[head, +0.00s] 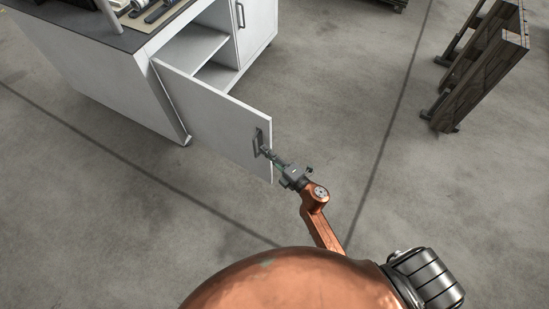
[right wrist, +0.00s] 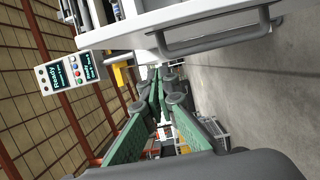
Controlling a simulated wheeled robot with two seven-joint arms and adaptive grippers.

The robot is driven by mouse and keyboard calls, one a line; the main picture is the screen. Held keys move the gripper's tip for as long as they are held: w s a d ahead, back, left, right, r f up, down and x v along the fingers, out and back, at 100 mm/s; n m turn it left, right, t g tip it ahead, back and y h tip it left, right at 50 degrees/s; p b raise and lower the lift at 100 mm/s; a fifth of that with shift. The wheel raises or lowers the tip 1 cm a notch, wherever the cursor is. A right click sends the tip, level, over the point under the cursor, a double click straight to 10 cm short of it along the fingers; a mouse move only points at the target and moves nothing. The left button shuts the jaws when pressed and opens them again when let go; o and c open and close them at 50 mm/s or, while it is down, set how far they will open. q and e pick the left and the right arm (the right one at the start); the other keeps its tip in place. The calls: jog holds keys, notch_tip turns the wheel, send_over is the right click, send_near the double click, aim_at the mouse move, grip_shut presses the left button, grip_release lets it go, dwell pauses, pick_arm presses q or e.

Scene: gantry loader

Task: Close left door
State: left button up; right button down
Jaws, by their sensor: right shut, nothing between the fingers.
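The left door (head: 208,115) of the white cabinet (head: 105,65) stands wide open, swung out from its hinge edge. Its grey bar handle (head: 257,143) is near the free edge. My right gripper (head: 266,151) is shut and empty, with its tips close beside the handle; I cannot tell whether they touch. In the right wrist view the closed green-padded fingers (right wrist: 158,80) lie below the handle (right wrist: 214,36) and the white door (right wrist: 190,14), with nothing between them. My left gripper is not in view.
The open compartment shows a shelf (head: 215,73). The right door (head: 254,25) is closed. A dark wooden rack (head: 480,75) stands at the right. The grey floor (head: 340,100) between is clear. A panel reading "Ready" (right wrist: 68,75) shows in the wrist view.

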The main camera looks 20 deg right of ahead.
aim_at(269, 140)
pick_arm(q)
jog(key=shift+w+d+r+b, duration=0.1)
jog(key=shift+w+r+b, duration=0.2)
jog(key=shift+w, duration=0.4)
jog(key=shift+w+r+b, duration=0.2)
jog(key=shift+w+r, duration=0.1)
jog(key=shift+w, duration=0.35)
pick_arm(e)
jog(key=shift+w+d, duration=0.7)
jog(key=shift+w, duration=0.3)
jog(key=shift+w+d, duration=0.7)
jog(key=shift+w, duration=0.3)
